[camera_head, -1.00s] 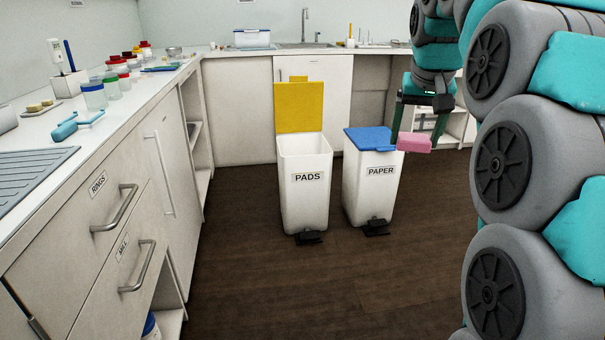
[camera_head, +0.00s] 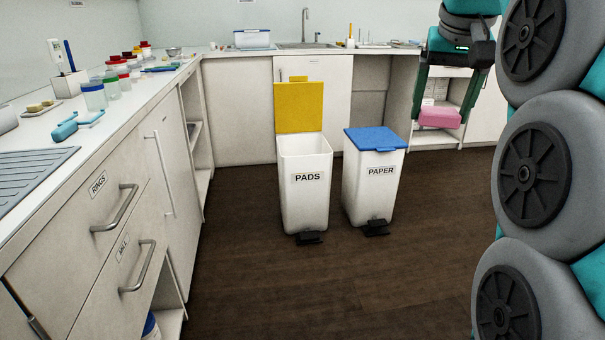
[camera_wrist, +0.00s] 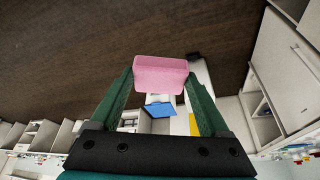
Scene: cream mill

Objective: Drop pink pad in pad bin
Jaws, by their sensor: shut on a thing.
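The pink pad (camera_head: 438,116) is held between the fingertips of my gripper (camera_head: 440,112), to the right of the bins and above the floor. In the wrist view the pink pad (camera_wrist: 160,74) spans the two dark green fingers of my gripper (camera_wrist: 160,80). The white pad bin (camera_head: 304,198), labelled PADS, stands on the floor with its yellow lid (camera_head: 299,107) raised and its top open. Its inside bottom is hidden. The pad is apart from both bins.
The white PAPER bin (camera_head: 369,194) with a shut blue lid (camera_head: 375,139) stands right of the pad bin. Black pedals (camera_head: 309,238) stick out in front of the bins. A counter with drawers (camera_head: 90,222) runs along the left. The brown floor (camera_head: 330,295) in front is clear.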

